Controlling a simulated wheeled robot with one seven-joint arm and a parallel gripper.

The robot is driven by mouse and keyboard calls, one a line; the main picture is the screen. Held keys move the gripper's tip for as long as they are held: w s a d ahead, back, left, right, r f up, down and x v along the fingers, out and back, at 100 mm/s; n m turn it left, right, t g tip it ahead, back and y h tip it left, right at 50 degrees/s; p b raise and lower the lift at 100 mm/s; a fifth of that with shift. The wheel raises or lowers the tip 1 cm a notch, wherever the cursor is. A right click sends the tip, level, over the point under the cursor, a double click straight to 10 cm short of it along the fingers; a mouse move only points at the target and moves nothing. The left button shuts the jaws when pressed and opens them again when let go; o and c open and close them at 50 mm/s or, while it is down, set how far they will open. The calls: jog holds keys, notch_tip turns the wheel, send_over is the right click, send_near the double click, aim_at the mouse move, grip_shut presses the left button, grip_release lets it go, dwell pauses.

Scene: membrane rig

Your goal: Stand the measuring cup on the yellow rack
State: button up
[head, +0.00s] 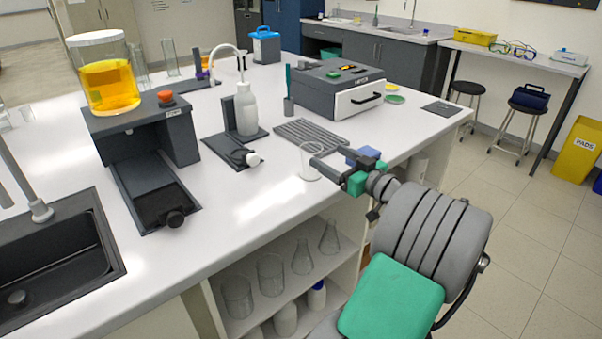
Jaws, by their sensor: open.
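A clear, empty cup (308,162), which looks like the measuring cup, stands upright on the white bench top near its right edge. My gripper (317,163) reaches in from the right at the cup's side. Its jaws are open, and a dark finger overlaps the cup's right side. I cannot tell whether the finger touches the cup or whether the cup is between the jaws. No clear yellow rack shows on this bench. A yellow box-like thing (475,37) stands on the far side table; I cannot tell if it is the rack.
A grey ribbed mat (311,134) lies just behind the cup. A white bottle on a dark stand (245,110), a grey drawer unit (335,90) and a rig with a yellow-filled vessel (108,85) stand farther back. Bench top (250,200) left of the cup is clear.

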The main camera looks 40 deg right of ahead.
aim_at(311, 148)
jog(key=shift+w+d+f, duration=0.1)
jog(key=shift+w+f, duration=0.1)
jog(key=shift+f, duration=0.4)
jog(key=w, duration=0.5)
jog(key=w+p, duration=0.1)
jog(key=w, duration=0.2)
jog(key=shift+a+r, duration=0.25)
jog(key=shift+a, duration=0.05)
jog(key=shift+s, duration=0.1)
grip_shut()
